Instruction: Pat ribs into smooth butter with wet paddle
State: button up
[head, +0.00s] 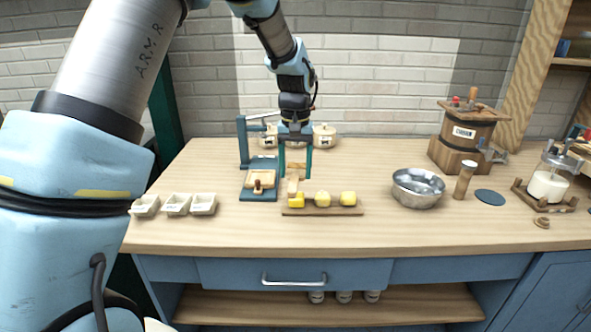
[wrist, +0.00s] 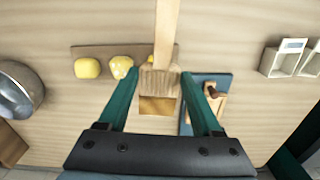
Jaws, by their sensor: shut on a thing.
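My gripper (head: 296,172) is shut on a wooden paddle (head: 293,185), which points down over the left end of a brown board (head: 325,211). In the wrist view the paddle (wrist: 167,35) sits between the teal fingers of my gripper (wrist: 159,80). Three yellow butter lumps are on the board: left (head: 297,202), middle (head: 322,199) and right (head: 348,198). In the wrist view the middle lump (wrist: 121,67) has pale spots and the right lump (wrist: 87,67) looks plainer; the paddle hides the left one. I cannot tell whether the paddle touches the butter.
A teal press (head: 243,150) with a wooden piece stands left of the board, beyond white trays (head: 177,204). Right are a metal bowl (head: 418,190), a wooden cylinder (head: 464,182), a blue disc (head: 489,197), a barrel churn (head: 462,142) and a jar (head: 548,186). The counter front is clear.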

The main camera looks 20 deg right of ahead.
jog(key=shift+f, duration=0.1)
jog(key=shift+f+b, duration=1.45)
jog(key=shift+f, duration=1.15)
jog(key=shift+f+b, duration=0.3)
jog(key=shift+f, duration=0.6)
dwell(0.6)
jog(key=shift+r, duration=0.15)
jog(key=shift+r+p, duration=2.65)
jog(key=shift+r, duration=0.85)
jog(key=shift+f, duration=0.15)
jog(key=shift+f+b, duration=1.55)
jog(key=shift+f, duration=1.05)
jog(key=shift+f, duration=0.5)
